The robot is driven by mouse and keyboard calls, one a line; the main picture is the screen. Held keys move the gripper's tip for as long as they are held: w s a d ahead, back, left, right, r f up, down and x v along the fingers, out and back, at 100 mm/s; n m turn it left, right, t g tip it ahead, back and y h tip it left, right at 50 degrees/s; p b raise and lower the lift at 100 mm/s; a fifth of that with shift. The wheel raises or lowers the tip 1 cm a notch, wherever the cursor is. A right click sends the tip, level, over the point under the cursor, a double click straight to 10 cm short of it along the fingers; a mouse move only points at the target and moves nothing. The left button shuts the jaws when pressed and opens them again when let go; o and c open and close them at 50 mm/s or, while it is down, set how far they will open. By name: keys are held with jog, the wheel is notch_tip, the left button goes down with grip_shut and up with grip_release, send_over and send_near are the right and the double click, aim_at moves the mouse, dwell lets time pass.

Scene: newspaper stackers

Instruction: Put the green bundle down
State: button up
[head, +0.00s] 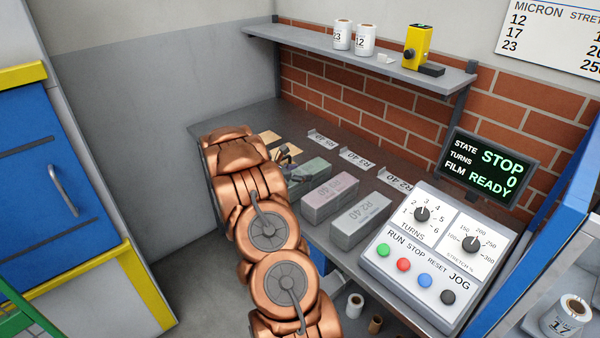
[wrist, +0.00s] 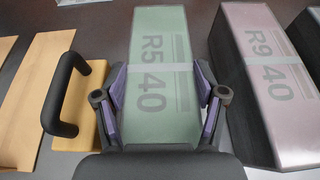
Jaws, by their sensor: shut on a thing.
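The green bundle (wrist: 165,75) is marked R5 40 and has a pale band around it. In the wrist view my gripper (wrist: 165,88) has its purple-lined fingers on both long sides of it, shut on it. In the head view the green bundle (head: 312,170) is at the far end of a row of bundles on the grey bench, partly hidden by my arm. My gripper (head: 287,155) shows there only in part. I cannot tell whether the bundle touches the bench.
A pink bundle (head: 330,197) stands close to the right of the green one, and a grey bundle (head: 361,220) beyond it. A wooden block with a black handle (wrist: 68,95) is at left. A control panel (head: 440,250) is at the bench's near end.

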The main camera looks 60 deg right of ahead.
jog(key=o, duration=1.8)
jog(key=shift+r, duration=0.1)
jog(key=b+v, duration=0.2)
jog(key=v, duration=1)
